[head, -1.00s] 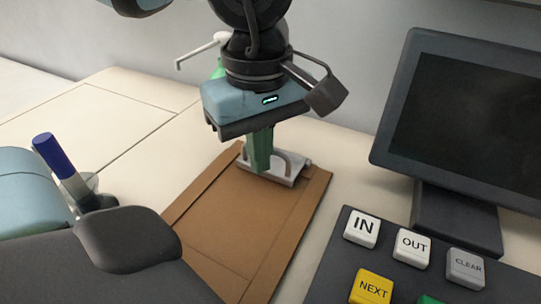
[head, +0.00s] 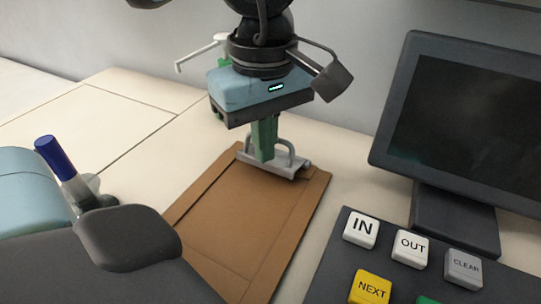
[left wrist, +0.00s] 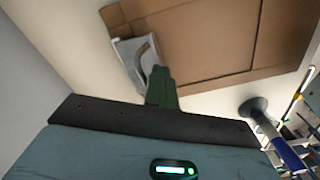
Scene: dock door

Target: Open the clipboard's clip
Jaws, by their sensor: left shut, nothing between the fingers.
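The brown clipboard (head: 225,205) lies flat on the light counter, with its metal clip (head: 285,170) at the far end. The clip's wire lever (head: 287,147) stands raised in an arch above the clip plate. My left gripper (head: 264,157) has its green fingers together, pointing down at the clip beside the lever; they overlap it in the picture, and I cannot tell whether they touch. In the left wrist view the clip (left wrist: 126,66) is just beyond the fingertips (left wrist: 157,72), with nothing between them. My right gripper is not in view.
A dark keypad (head: 335,262) with labelled keys and a dark monitor (head: 460,130) stand to the right.

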